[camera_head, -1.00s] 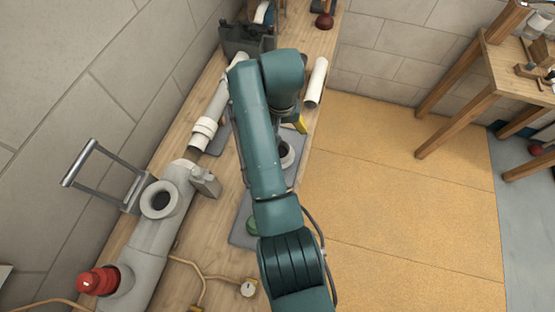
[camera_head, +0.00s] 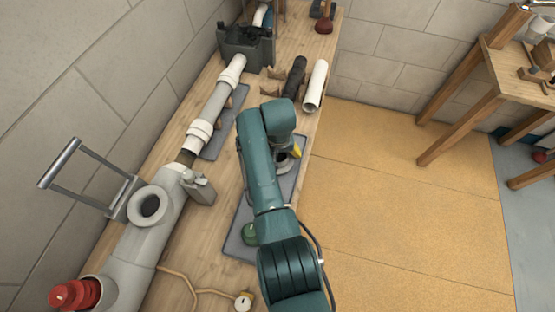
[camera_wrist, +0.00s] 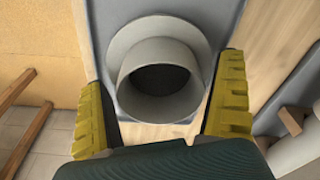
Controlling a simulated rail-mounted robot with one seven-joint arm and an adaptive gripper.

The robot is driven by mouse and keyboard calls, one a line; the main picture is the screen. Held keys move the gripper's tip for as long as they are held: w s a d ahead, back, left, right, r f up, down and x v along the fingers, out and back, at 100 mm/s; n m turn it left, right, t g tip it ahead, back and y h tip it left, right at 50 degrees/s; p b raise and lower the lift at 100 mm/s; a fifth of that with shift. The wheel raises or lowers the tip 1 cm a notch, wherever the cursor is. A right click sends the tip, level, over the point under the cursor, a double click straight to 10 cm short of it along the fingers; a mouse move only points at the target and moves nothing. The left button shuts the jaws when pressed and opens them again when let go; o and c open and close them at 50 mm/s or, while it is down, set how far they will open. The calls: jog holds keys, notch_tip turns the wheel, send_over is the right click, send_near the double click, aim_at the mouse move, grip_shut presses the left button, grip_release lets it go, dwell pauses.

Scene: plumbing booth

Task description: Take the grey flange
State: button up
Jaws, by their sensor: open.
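The grey flange (camera_wrist: 190,47) is a wide ring with a round, hollow collar. In the wrist view it sits on a grey mat (camera_wrist: 225,15), between the yellow-padded fingers of my gripper (camera_wrist: 160,108). The fingers are spread wide on either side of the collar, with visible gaps, and nothing is held. In the head view the flange (camera_head: 286,160) is partly hidden behind my arm, and one yellow finger shows beside it.
A green round part (camera_head: 249,234) lies on the mat's near end. A white pipe (camera_head: 315,86) and a dark cylinder (camera_head: 294,76) lie farther along the bench. A grey pipe assembly (camera_head: 150,235) runs along the left. The floor right of the bench is clear.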

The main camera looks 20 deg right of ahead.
jog(key=shift+r, duration=0.1)
jog(key=c, duration=1.2)
jog(key=shift+c, duration=0.2)
